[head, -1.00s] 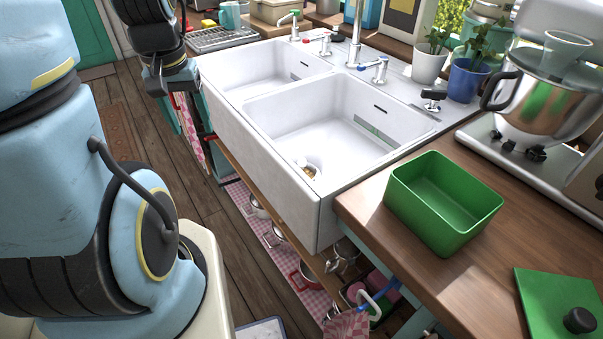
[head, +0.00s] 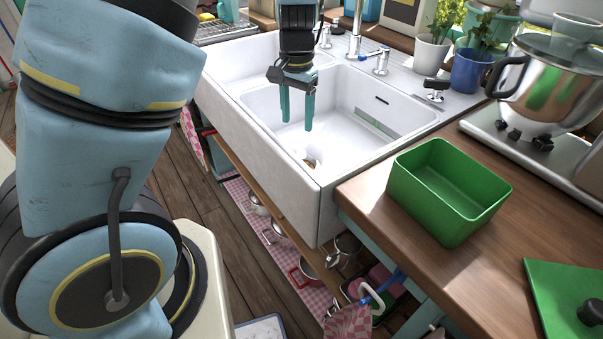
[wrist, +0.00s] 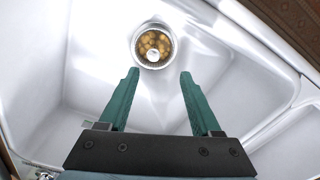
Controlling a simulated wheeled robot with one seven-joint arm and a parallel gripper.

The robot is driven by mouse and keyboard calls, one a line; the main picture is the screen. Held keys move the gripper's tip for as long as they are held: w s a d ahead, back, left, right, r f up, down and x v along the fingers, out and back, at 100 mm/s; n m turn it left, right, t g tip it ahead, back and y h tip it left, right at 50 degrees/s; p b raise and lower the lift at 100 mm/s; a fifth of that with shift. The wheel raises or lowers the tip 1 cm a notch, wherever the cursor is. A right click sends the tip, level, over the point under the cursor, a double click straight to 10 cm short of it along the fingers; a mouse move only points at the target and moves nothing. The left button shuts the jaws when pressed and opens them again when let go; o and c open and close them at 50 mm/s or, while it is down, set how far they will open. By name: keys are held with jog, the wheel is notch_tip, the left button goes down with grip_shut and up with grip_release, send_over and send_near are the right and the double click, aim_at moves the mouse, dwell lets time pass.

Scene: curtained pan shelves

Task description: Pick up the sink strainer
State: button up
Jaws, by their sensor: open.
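The sink strainer (wrist: 153,46) is a round metal basket holding several yellowish-brown bits, with a pale knob at its middle. It sits on the floor of the right sink basin, near the front corner. In the head view the strainer (head: 310,161) shows only small, partly in shadow. My gripper (head: 297,126) hangs over the right basin, fingers pointing down, above and a little behind the strainer. In the wrist view its two teal fingers (wrist: 159,73) are spread apart with nothing between them, and the strainer lies just beyond their tips.
The white double sink (head: 262,160) has high walls around the basin. Faucets and taps (head: 381,60) stand along its back edge. A green open box (head: 447,192) is on the wooden counter at the right, near a metal mixing bowl (head: 545,95). Potted plants (head: 472,70) stand behind.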

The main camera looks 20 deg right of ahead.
aim_at(302, 152)
jog(key=shift+s+d+f, duration=0.25)
jog(key=shift+s+d, duration=0.15)
notch_tip(302, 152, down, 5)
jog(key=shift+f+p, duration=0.1)
jog(key=shift+p, duration=0.25)
jog(key=shift+f+p, duration=0.9)
jog(key=shift+f, duration=1.75)
grip_shut()
